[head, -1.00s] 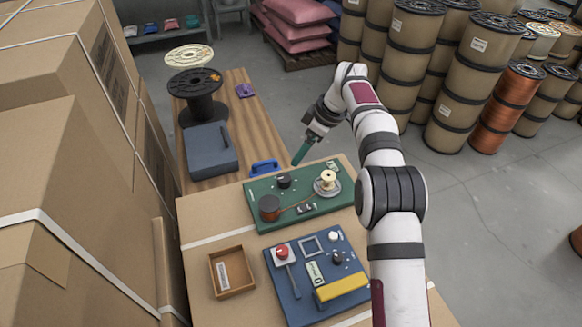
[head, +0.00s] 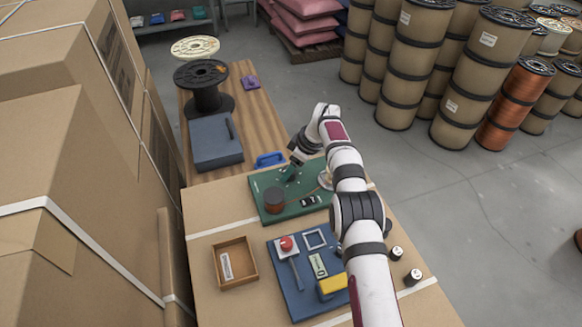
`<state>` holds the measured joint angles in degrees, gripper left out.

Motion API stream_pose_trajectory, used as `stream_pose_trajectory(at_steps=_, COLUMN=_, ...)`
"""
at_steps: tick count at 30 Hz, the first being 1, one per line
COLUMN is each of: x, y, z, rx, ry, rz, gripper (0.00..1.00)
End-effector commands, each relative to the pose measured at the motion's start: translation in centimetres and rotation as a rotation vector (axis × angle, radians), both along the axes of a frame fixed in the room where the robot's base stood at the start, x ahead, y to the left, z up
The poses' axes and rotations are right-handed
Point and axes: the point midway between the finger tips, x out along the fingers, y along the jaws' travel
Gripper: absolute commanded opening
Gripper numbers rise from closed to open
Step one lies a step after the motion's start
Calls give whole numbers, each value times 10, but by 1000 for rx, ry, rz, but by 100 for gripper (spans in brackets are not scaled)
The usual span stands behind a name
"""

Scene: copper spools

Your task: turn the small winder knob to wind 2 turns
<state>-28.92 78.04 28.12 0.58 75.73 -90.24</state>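A green winder board (head: 302,188) lies on the cardboard surface in the head view. A dark copper-wound spool (head: 273,199) stands on its left part, with a small black-and-white counter (head: 310,201) to its right. A pale small spool (head: 325,178) on the board's right is mostly hidden by my arm. The gripper now covers the knob. I cannot tell whether the fingers touch it or how far apart they are.
A blue board (head: 299,309) with a red button (head: 286,243) and a yellow block (head: 332,285) lies in front. An open brown tray (head: 217,266) is to its left. A blue handle (head: 269,160) stands behind the green board. Tall cartons (head: 90,120) wall the left side.

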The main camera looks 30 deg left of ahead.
Motion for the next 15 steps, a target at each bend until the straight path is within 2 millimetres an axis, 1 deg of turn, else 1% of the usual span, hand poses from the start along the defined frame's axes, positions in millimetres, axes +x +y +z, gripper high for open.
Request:
stream_pose_trajectory(at_steps=1, x=0, y=0, z=0, rx=0, ry=0, rz=0, gripper=53)
stream_pose_trajectory(at_steps=5, x=0, y=0, z=0, rx=0, ry=0, rz=0, gripper=29)
stream_pose_trajectory(at_steps=6, x=0, y=0, z=0, rx=0, ry=0, rz=0, gripper=22)
stream_pose_trajectory(at_steps=8, x=0, y=0, z=0, rx=0, ry=1, rz=0, gripper=11)
stream_pose_trajectory(at_steps=9, x=0, y=0, z=0, rx=0, ry=1, rz=-1, gripper=4)
stream_pose_trajectory(at_steps=10, x=0, y=0, z=0, rx=0, ry=1, rz=-1, gripper=0)
stream_pose_trajectory(at_steps=15, x=0, y=0, z=0, rx=0, ry=2, rz=-8, gripper=0)
